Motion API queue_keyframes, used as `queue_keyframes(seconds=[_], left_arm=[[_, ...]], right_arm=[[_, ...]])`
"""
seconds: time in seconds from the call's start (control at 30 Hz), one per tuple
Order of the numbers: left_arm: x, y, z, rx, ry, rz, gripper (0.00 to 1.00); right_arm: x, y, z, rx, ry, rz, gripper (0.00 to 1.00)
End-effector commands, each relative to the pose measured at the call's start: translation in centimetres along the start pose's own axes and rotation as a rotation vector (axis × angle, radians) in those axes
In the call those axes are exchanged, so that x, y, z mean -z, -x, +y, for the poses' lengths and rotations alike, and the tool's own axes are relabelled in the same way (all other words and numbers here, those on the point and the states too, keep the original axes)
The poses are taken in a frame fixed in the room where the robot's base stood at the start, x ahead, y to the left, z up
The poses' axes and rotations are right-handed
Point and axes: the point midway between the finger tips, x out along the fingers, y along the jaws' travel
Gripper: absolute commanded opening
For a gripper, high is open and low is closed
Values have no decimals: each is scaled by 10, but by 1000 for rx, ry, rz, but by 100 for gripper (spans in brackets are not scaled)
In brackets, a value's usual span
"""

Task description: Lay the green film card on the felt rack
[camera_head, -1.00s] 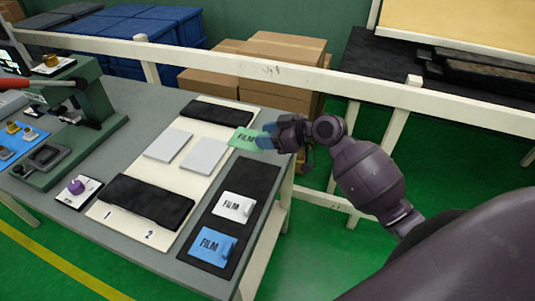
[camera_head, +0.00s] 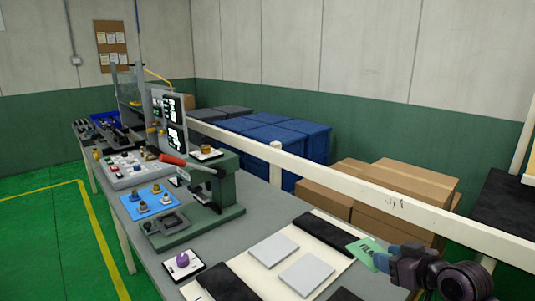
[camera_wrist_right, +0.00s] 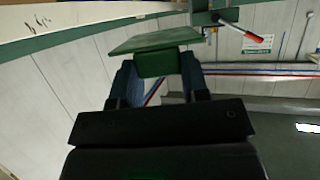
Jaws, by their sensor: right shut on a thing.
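The green film card (camera_head: 365,253), a thin plate with dark lettering, is in my right gripper (camera_head: 385,261) at the lower right of the head view. My left gripper is not in view.
A cream board holds two light grey plates (camera_head: 273,249) (camera_head: 306,274) and black pads (camera_head: 323,232) (camera_head: 227,283). A green press (camera_head: 215,185) with a red handle stands further left, near a purple knob (camera_head: 183,260). A white rail (camera_head: 350,181) runs behind the table.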

Motion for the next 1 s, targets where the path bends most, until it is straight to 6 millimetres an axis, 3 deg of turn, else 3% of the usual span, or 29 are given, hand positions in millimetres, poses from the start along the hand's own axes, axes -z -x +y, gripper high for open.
queue_keyframes(seconds=[0.27,0.5,0.8,1.0], left_arm=[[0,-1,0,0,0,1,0],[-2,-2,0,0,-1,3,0],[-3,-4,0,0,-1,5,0],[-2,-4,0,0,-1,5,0]], right_arm=[[-12,2,-23,-180,-81,1,19],[-24,14,-54,-329,-148,1,19],[-49,22,-95,-391,-167,-2,19],[-58,23,-97,-398,-163,0,19]])
